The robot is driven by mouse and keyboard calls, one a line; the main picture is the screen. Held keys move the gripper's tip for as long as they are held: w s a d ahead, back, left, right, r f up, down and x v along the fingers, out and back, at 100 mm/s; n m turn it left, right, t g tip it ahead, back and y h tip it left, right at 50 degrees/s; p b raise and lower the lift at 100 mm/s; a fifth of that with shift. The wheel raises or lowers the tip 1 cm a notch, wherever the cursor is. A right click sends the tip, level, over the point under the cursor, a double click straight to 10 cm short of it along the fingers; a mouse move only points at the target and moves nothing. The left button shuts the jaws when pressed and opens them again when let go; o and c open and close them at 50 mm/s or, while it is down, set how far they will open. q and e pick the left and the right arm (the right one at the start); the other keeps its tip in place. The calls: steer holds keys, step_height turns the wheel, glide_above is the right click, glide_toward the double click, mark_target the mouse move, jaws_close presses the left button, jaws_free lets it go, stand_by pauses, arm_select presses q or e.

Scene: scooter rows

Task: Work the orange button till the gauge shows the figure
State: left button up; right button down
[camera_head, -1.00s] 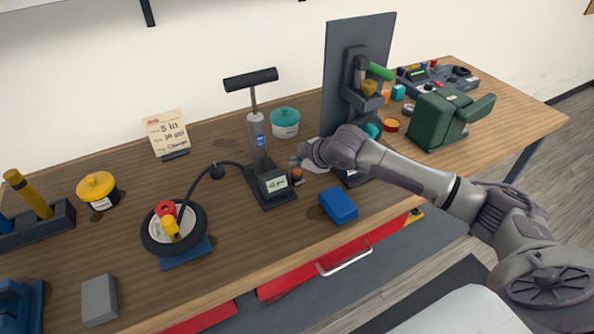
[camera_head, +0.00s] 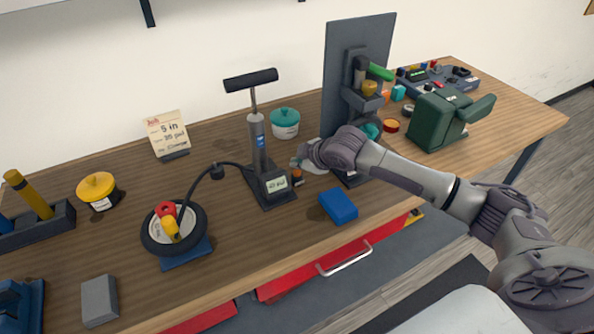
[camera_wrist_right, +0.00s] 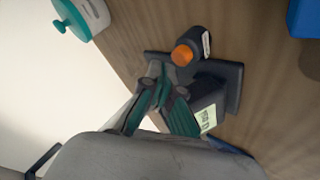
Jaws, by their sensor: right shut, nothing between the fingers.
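The orange button (camera_head: 297,174) sits on a small dark housing beside the foot of the floor pump (camera_head: 257,138). It also shows uncovered in the right wrist view (camera_wrist_right: 182,55). The gauge (camera_head: 276,184) is a pale display on the pump's base; it seems to read about 40 psi, but the digits are small. My right gripper (camera_head: 299,162) is shut and empty, its tips just above and beside the button; contact cannot be told. In the wrist view the closed fingertips (camera_wrist_right: 164,76) are near the button. My left gripper is not in view.
A card (camera_head: 168,134) behind shows "5 in" and a blurred psi figure. A hose runs to a small wheel (camera_head: 150,240) at left. A blue block (camera_head: 338,206) lies in front of the button, a teal-lidded jar (camera_head: 285,124) behind. A dark upright panel (camera_head: 345,60) stands right.

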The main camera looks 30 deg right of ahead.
mark_target(299, 173)
steer(key=shift+f, duration=0.3)
steer(key=shift+f, duration=0.5)
stand_by(1.8)
steer(key=shift+r+p, duration=0.9)
steer(key=shift+p, duration=0.25)
step_height(299, 173, up, 5)
steer(key=p, duration=0.5)
steer(key=shift+r, duration=0.1)
steer(key=shift+s+f, duration=0.1)
steer(key=shift+f, duration=0.1)
